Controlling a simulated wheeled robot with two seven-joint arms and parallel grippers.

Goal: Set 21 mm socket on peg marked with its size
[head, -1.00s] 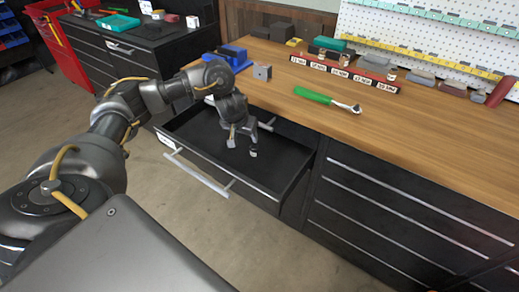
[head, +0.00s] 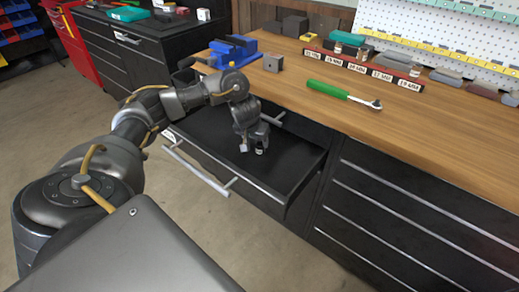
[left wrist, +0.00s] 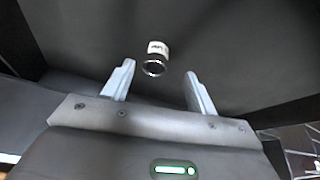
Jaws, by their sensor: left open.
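A small metal socket (left wrist: 155,58) with a white label band lies in the open drawer. The left wrist view shows it just beyond and between my finger tips, not touching them; its size mark is too small to read. My left gripper (head: 252,149) is open and points down into the drawer; its two fingers also show in the left wrist view (left wrist: 158,82). A red peg rail (head: 345,63) with white size labels stands at the back of the bench, with a few sockets (head: 362,52) on it. My right gripper is out of view.
The black drawer (head: 300,160) is pulled out below the wooden bench top. The bench front at right is clear.

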